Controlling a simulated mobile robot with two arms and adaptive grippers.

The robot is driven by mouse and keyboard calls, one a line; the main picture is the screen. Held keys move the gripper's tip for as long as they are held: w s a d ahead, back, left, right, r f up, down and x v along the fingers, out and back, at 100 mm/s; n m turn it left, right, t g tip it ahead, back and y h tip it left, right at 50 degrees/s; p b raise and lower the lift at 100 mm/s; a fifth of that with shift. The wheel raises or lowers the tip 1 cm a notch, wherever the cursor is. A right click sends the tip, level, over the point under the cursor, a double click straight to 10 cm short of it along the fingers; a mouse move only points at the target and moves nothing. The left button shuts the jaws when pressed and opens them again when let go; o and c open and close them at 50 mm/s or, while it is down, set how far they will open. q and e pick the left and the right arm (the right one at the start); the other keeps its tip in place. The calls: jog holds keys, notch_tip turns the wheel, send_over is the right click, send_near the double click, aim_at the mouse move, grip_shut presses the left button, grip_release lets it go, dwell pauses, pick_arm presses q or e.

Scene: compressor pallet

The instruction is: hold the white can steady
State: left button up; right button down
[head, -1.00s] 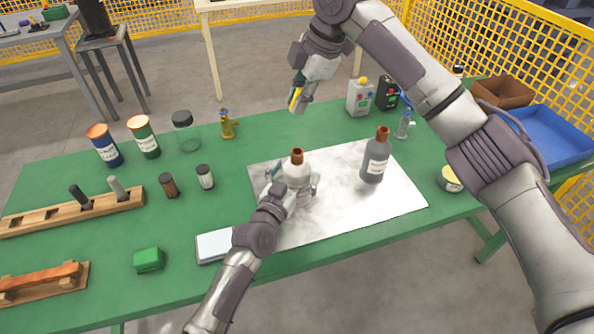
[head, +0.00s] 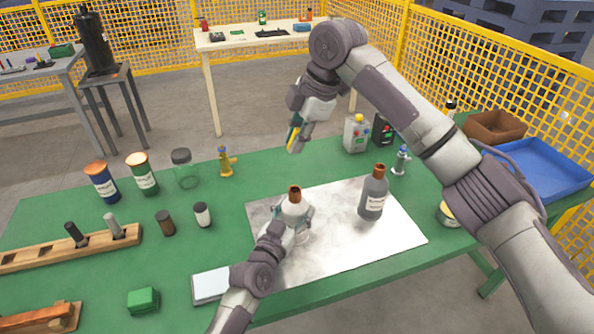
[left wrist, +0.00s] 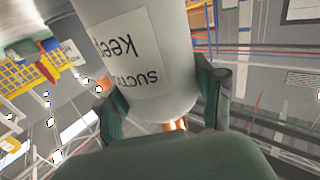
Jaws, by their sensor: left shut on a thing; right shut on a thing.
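The white can (head: 297,213), a bottle shape with a brown cap, stands upright over the metal sheet (head: 335,245). My left gripper (head: 291,222) is shut around its body. I cannot tell whether the can's base touches the sheet. In the left wrist view the can (left wrist: 140,60) fills the upper middle between the fingers of my left gripper (left wrist: 155,100), its printed label upside down. My right gripper (head: 298,130) is raised above the far part of the table, apart from the can. It is shut on a small yellow thing (head: 293,134), mostly hidden by the fingers.
A grey bottle (head: 373,195) stands on the sheet right of the can. A white pad (head: 210,286) and a green block (head: 143,300) lie near the front edge. Jars (head: 101,182), a yellow fitting (head: 226,162) and a wooden rack (head: 70,247) are left. A blue tray (head: 540,172) is right.

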jog(key=w+d+f+m+h, duration=0.15)
jog(key=d+f+m, duration=0.3)
jog(key=f, duration=0.45)
jog(key=m+g+h, duration=0.2)
jog(key=m, duration=0.3)
send_over(327, 233)
notch_tip(327, 233, down, 14)
jog(key=shift+s+f, duration=0.1)
jog(key=shift+f, duration=2.3)
jog(key=shift+f, duration=0.15)
jog(key=c, duration=1.1)
grip_release()
jog(key=shift+t, duration=0.3)
